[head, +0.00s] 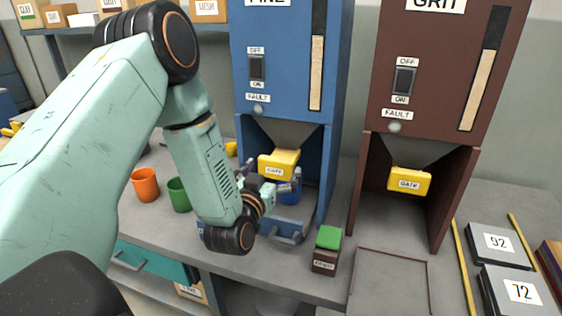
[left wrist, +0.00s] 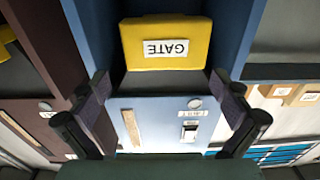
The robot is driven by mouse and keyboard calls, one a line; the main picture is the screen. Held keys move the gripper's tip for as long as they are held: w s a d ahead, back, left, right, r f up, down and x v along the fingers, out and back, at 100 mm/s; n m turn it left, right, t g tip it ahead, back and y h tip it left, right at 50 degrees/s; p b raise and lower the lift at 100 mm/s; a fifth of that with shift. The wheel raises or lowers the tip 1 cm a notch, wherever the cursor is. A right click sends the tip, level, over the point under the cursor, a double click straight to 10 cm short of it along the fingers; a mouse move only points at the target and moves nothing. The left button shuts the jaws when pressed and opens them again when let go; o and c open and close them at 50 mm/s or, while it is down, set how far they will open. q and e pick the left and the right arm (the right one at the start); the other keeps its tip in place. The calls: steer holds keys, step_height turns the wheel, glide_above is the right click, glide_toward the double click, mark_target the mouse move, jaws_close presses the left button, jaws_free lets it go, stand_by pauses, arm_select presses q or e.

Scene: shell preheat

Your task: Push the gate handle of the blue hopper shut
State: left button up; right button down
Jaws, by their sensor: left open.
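The blue hopper (head: 284,85) stands at the back, labelled FINE. Its yellow gate handle (head: 279,162), marked GATE, sticks out below the funnel. In the left wrist view the handle (left wrist: 166,44) appears upside down, just beyond and between my fingertips. My left gripper (head: 271,174) is open, with its fingers spread to either side in front of the handle; I cannot tell whether they touch it. A blue cup (head: 290,193) is partly hidden behind the gripper, under the gate. My right gripper is not in view.
A brown GRIT hopper (head: 428,75) with its own yellow gate (head: 409,181) stands to the right. A green-topped block (head: 327,250) sits near the front edge.

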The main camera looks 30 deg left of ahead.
mark_target(274, 163)
arm_select(q)
steer(key=w, duration=0.1)
steer(key=w+a, duration=0.2)
steer(key=shift+w+a+f, duration=0.1)
steer(key=shift+w+f, duration=0.25)
steer(key=shift+d+r, duration=0.25)
steer(key=shift+d, duration=0.25)
steer(key=shift+w+a+f, duration=0.1)
steer(key=shift+a+f, duration=0.15)
steer(key=shift+a, duration=0.1)
steer(key=c, duration=0.4)
steer(key=shift+d+r, duration=0.2)
steer(key=c, duration=0.4)
steer(key=shift+a, duration=0.1)
steer(key=c, duration=0.7)
steer(key=b+x, duration=0.1)
steer(key=x, duration=0.3)
steer(key=shift+w+a, duration=0.1)
steer(key=shift+w, duration=0.25)
steer(key=shift+r, duration=0.2)
